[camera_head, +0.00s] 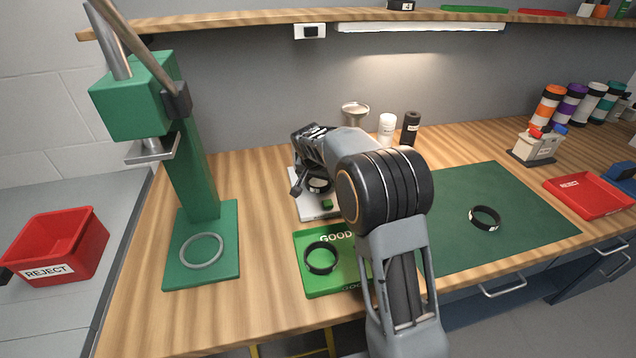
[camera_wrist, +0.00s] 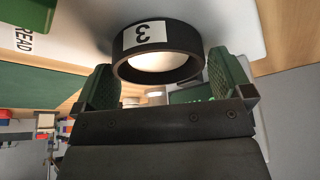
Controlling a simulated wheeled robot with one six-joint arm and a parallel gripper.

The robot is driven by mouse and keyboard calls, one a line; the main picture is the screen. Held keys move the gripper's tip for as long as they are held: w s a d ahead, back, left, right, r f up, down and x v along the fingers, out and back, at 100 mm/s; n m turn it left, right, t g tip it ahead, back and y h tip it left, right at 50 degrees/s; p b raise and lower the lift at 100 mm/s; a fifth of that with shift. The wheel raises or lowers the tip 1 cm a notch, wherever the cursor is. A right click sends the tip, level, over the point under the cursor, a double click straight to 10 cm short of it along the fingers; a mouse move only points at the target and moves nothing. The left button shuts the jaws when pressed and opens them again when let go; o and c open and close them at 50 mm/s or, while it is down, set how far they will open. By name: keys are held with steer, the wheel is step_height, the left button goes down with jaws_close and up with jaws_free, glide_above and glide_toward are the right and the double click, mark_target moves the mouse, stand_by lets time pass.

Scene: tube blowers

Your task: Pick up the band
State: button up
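A black band (camera_wrist: 158,52) with a white label marked 3, upside down in the wrist view, stands around a pale round surface on a light-coloured device. In the head view this band (camera_head: 318,186) shows partly, below my gripper on the white device (camera_head: 316,207). My gripper (camera_wrist: 165,82) has its green-padded fingers apart, one on each side of the band's near part. I cannot tell whether they touch it. In the head view my gripper (camera_head: 306,172) is partly hidden by its own parts. Another black band (camera_head: 321,259) lies on the green GOOD tray (camera_head: 345,283), and one more band (camera_head: 485,218) on the green mat (camera_head: 530,200).
A green press (camera_head: 190,170) with a grey ring (camera_head: 202,250) on its base stands left. Red REJECT bins are at far left (camera_head: 62,245) and right (camera_head: 590,195). A funnel (camera_head: 355,112), a white bottle (camera_head: 387,126) and a dark bottle (camera_head: 410,128) stand behind my arm.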

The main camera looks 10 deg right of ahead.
steer(key=c, duration=0.7)
steer(key=shift+r, duration=0.15)
